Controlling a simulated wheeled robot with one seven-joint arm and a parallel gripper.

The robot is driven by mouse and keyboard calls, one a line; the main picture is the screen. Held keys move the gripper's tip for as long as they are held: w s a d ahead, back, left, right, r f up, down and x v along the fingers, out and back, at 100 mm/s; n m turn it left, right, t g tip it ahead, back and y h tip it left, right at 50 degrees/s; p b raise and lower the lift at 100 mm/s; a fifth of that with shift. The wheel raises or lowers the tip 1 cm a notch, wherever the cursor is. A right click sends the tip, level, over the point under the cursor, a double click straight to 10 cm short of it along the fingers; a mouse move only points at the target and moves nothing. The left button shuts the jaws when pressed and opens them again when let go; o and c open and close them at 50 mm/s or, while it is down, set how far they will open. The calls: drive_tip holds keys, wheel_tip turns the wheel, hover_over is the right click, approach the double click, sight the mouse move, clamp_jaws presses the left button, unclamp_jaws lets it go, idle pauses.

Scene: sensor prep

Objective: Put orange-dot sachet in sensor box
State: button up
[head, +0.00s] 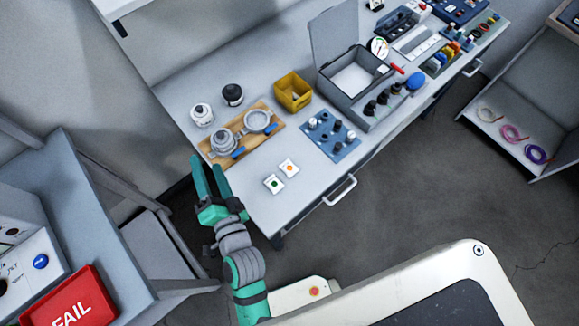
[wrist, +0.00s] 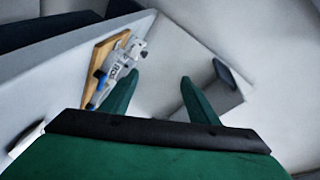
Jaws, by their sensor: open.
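The orange-dot sachet (head: 289,168) is a small white packet lying flat near the front left of the workbench. A similar sachet with a green dot (head: 274,184) lies just to its left and nearer the front edge. An open grey box with a raised lid (head: 352,78), which looks like the sensor box, stands farther right on the bench. My gripper (head: 207,178) is open and empty at the bench's left end, left of both sachets and apart from them. In the wrist view its two green fingers (wrist: 155,92) are spread, and no sachet shows there.
A wooden board (head: 208,146) with metal fittings lies near my gripper, also in the wrist view (wrist: 99,60). Two jars (head: 232,94), a yellow bin (head: 293,92) and a blue mat (head: 331,136) with small parts stand beyond the sachets. A red FAIL bin (head: 72,309) is at lower left.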

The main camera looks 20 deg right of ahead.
drive_tip(key=w+a+r+n+g+y, duration=0.1)
drive_tip(key=w+a+r+g+y, duration=0.1)
drive_tip(key=w+a+r+y, duration=0.4)
drive_tip(key=w+a+r+n+g+y, duration=0.15)
drive_tip(key=w+r+y, duration=0.25)
drive_tip(key=w+r, duration=0.5)
drive_tip(key=m+g+h, duration=0.5)
drive_tip(key=g+h, duration=0.6)
drive_tip(key=g, duration=0.3)
hover_over(290, 166)
wheel_tip(290, 166, down, 13)
drive_tip(key=shift+n+t, duration=0.25)
wheel_tip(290, 166, down, 10)
drive_tip(key=shift+f, duration=0.15)
drive_tip(key=shift+c, duration=0.3)
